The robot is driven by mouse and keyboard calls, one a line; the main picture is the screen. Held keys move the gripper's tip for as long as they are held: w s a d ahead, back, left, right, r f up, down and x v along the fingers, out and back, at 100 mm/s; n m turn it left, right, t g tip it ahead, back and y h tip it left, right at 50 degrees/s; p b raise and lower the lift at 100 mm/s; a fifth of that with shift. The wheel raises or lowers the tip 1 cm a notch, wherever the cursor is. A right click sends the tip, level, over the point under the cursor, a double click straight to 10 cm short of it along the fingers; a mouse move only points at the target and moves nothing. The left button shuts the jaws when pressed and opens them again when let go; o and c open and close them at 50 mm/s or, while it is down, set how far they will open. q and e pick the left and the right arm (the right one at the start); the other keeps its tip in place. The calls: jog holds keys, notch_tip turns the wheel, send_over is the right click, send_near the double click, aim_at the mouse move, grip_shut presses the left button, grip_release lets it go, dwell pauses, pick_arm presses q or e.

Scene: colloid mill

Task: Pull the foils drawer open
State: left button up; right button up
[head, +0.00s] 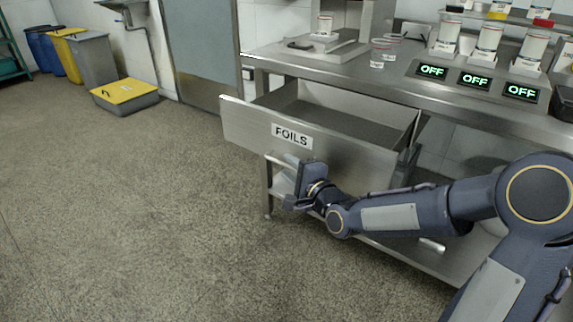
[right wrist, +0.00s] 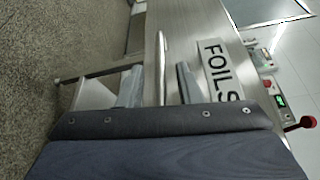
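The foils drawer (head: 350,157) stands well out from the steel bench, open at the top, and its visible inside looks empty. Its front carries a FOILS label (head: 292,136), which also shows in the right wrist view (right wrist: 221,70). My right gripper (head: 289,180) is at the drawer front, below the label. In the right wrist view its two fingers (right wrist: 159,86) are apart, one on each side of the bar handle (right wrist: 161,55), with a visible gap on both sides. The head view partly hides the handle behind the gripper. My left gripper is not in view.
The steel bench (head: 400,88) carries a device with a jar (head: 324,27), clear cups (head: 378,55) and several jars behind displays reading OFF (head: 474,80). A yellow-lidded box (head: 125,92) and bins stand far left. The floor left of the drawer is clear.

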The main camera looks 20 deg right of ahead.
jog(key=p+v, duration=0.1)
jog(key=v, duration=0.3)
jog(key=shift+s+d+r, duration=0.1)
jog(key=shift+s+r, duration=0.05)
jog(key=shift+s, duration=0.15)
jog(key=shift+s+d, duration=0.15)
jog(key=shift+s, duration=0.45)
jog(key=s+d+f+n+g+h, duration=0.15)
jog(key=s+n+g, duration=0.45)
jog(key=s, duration=0.7)
jog(key=s+f+n+g, duration=0.35)
jog(key=s+n, duration=0.55)
jog(key=s, duration=0.5)
notch_tip(320, 180, up, 33)
jog(key=g+p, duration=0.1)
jog(key=p, duration=3.2)
jog(key=shift+s+a+r+y, duration=0.25)
jog(key=shift+s+y, duration=0.1)
jog(key=shift+s, duration=0.15)
